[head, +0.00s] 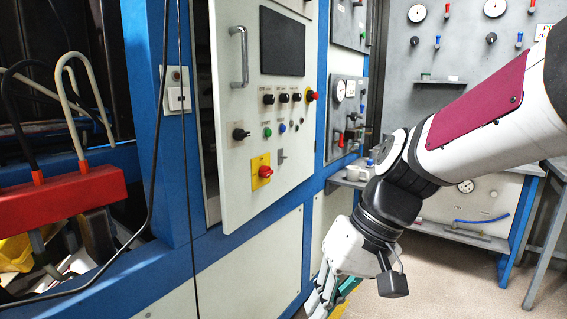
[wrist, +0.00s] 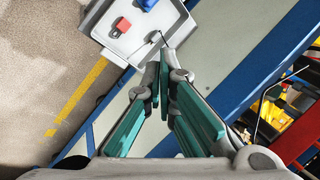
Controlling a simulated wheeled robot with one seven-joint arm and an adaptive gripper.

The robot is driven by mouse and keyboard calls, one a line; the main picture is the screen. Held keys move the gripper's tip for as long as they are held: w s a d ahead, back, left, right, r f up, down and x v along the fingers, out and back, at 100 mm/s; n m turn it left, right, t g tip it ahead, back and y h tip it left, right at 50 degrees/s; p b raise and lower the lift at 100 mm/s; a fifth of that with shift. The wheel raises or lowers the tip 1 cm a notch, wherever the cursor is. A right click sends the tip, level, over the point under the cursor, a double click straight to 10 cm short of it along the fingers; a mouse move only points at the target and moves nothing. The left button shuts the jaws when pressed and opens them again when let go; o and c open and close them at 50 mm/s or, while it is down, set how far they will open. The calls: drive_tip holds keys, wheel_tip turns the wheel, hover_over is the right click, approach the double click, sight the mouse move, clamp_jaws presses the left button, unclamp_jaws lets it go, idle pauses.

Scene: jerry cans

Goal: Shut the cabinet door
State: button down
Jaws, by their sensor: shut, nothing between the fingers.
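The cabinet door (head: 240,165) is a cream panel in the blue-framed cabinet (head: 172,140). It stands ajar: its left edge is out from the frame, with a dark gap beside it. It carries a vertical metal handle (head: 239,56) near its left edge, a dark screen, several knobs and a red switch on a yellow plate. My gripper (head: 322,302) is low in the head view, right of and below the door, apart from it. In the wrist view its green-padded fingers (wrist: 164,62) are together and empty. I cannot identify the door in the wrist view.
A grey shelf (head: 350,181) with small white items juts out right of the door. A light tray-like surface with red and blue items (wrist: 125,38) lies beyond my fingers. A red block with hoses (head: 72,207) is at left. Floor (head: 440,285) is clear at lower right.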

drive_tip(key=w+a+r+y+p, duration=0.3)
drive_tip(key=w+a+y+p, duration=0.1)
drive_tip(key=w+a, duration=0.5)
drive_tip(key=m+t+y+p, duration=0.7)
drive_tip(key=m+t+p, duration=0.1)
drive_tip(key=t, duration=0.1)
approach(229, 168)
drive_tip(key=b+x, duration=0.1)
drive_tip(key=x, duration=0.6)
drive_tip(key=shift+s, duration=0.1)
